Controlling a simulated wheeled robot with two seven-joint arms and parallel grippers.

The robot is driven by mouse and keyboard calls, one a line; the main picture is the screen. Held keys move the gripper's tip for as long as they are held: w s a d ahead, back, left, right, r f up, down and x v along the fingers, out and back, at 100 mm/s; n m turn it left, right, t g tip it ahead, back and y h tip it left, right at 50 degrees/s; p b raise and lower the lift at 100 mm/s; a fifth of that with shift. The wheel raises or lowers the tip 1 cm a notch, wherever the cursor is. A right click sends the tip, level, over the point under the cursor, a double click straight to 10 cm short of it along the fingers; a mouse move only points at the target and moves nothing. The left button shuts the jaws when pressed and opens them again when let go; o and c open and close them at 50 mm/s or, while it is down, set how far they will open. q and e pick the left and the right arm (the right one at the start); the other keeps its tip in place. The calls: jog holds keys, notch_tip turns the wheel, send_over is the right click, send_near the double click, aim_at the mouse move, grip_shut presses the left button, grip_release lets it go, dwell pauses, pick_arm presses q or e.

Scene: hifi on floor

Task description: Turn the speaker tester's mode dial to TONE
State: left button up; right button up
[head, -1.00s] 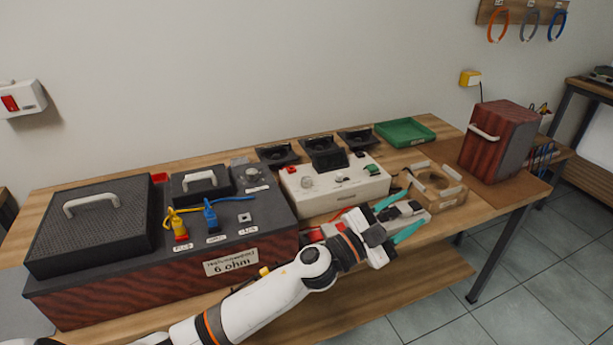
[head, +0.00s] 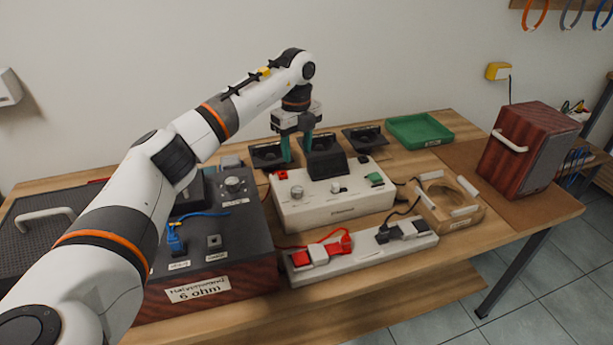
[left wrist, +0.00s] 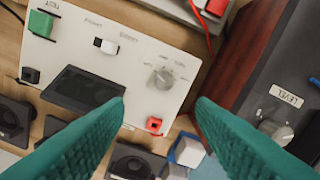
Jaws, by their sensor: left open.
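The speaker tester (head: 335,211) is a white box with a dark tilted screen, standing mid-table. Its mode dial (head: 297,191) is a pale round knob at the left of its top panel. In the left wrist view the dial (left wrist: 162,78) shows with a pointer bar and small labels around it, too blurred to read surely. My left gripper (head: 298,156) points down above the tester's back left, behind the dial and apart from it. Its teal fingers are open and empty; in the wrist view the gap between them (left wrist: 160,102) lies just below the dial. My right gripper is not in view.
A terminal board with red and black clips (head: 362,250) lies in front. Loose speaker drivers (head: 362,138) and a green tray (head: 420,130) are behind.

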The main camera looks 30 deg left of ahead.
aim_at(297, 189)
pick_arm(q)
jog(key=f, duration=0.2)
jog(key=s+f, duration=0.1)
jog(key=shift+s+f, duration=0.15)
jog(key=shift+f, duration=0.2)
notch_tip(297, 189, down, 4)
jog(key=shift+r+p, duration=0.25)
jog(key=shift+p, duration=0.2)
jog(key=f, duration=0.2)
jog(key=shift+w+f, duration=0.2)
jog(key=shift+f, duration=0.9)
jog(key=shift+c, duration=0.2)
jog(key=c, duration=0.9)
jog(key=shift+c, duration=0.2)
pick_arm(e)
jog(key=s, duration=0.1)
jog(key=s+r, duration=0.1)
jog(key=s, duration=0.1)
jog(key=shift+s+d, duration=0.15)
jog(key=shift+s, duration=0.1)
